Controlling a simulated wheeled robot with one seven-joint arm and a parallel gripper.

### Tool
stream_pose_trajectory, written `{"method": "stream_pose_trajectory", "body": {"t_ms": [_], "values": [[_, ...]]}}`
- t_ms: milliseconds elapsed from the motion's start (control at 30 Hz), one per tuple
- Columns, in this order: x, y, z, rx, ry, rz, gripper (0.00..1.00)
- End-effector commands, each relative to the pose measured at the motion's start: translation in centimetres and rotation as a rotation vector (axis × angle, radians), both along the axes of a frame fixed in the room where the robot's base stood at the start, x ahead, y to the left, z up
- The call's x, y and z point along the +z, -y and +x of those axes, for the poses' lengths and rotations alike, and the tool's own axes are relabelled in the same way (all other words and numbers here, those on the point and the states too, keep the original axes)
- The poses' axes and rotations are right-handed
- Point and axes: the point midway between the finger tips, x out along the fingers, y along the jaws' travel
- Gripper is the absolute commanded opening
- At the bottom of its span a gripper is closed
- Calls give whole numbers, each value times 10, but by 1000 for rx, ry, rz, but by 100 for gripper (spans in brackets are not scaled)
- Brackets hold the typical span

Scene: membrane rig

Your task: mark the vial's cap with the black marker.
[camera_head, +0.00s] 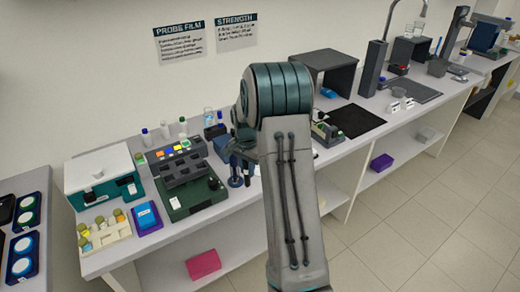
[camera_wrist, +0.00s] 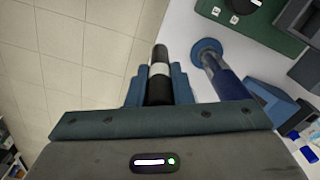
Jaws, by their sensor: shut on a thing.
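My gripper (camera_wrist: 159,84) is shut on a black marker (camera_wrist: 158,93) with a white band. The marker sits between the two blue fingers, and its far end sticks out past them. In the head view my gripper (camera_head: 241,150) is over the bench, partly hidden by my arm, and the marker cannot be made out there. Several small vials with olive caps (camera_head: 83,243) stand in a cream rack (camera_head: 119,231) at the lower left. Several capped bottles (camera_head: 165,130) stand near the wall. I cannot tell which one is the task's vial.
A blue post on a round base (camera_wrist: 206,50) stands close beside the marker on the right. A dark green device (camera_head: 195,203), a white-and-teal box (camera_head: 100,172) and a purple tray (camera_head: 147,217) crowd the bench. A black mat (camera_head: 355,121) lies right of my arm.

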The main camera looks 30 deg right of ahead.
Motion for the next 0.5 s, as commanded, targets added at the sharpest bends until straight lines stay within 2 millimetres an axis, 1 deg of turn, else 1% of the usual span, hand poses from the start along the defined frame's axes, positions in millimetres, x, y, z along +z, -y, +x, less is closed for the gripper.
{"method": "stream_pose_trajectory", "body": {"t_ms": [33, 100, 167, 200, 333, 500], "values": [[-10, -22, -11, 124, -5, 3, 3], [-23, -47, -23, 301, -4, 3, 3], [-34, -66, -32, 437, -4, 3, 3], [-40, -79, -38, 523, -3, 3, 3], [-57, -111, -53, 754, -2, 3, 3], [-73, -141, -67, 965, -2, 2, 3]]}}
